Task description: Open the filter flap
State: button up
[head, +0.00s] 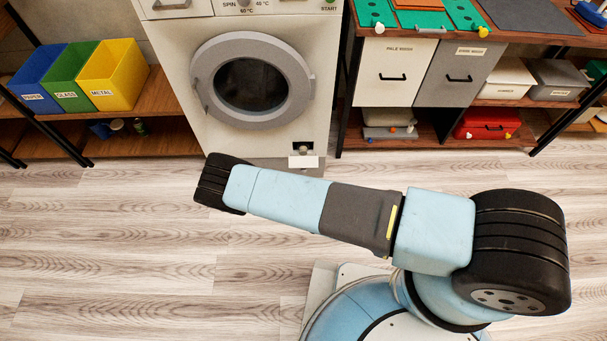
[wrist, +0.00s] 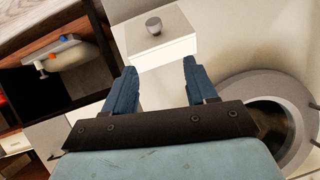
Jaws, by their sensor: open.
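The filter flap (head: 304,162) is a small white piece low on the front of the washing machine (head: 207,120). Just above it in the head view is a dark patch with a small grey knob. In the wrist view, turned roughly upside down, a white block-like piece (wrist: 162,52) with a round grey knob (wrist: 153,25) shows beyond my fingers. I cannot tell how far the flap is open. My gripper (wrist: 158,68) is open, with nothing between its fingers. Its fingertips point toward the white piece, just short of it in the picture. The head view does not show my gripper.
The machine's round door (head: 252,82) is shut. A shelf unit with a white bin (head: 384,88) and a grey bin (head: 450,92) stands to the right. Coloured recycling bins (head: 113,80) stand at left. The wood floor (head: 110,250) in front is clear.

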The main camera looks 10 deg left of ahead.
aim_at(303, 163)
jog(key=w+a+f+n+y, duration=0.1)
jog(key=w+a+f, duration=0.2)
jog(key=w+f, duration=0.5)
jog(key=shift+w+a, duration=0.2)
jog(key=shift+w, duration=0.65)
jog(key=shift+c, duration=0.5)
grip_shut()
jog(key=shift+s+a+y, duration=0.15)
jog(key=shift+a+y, duration=0.05)
jog(key=shift+y, duration=0.1)
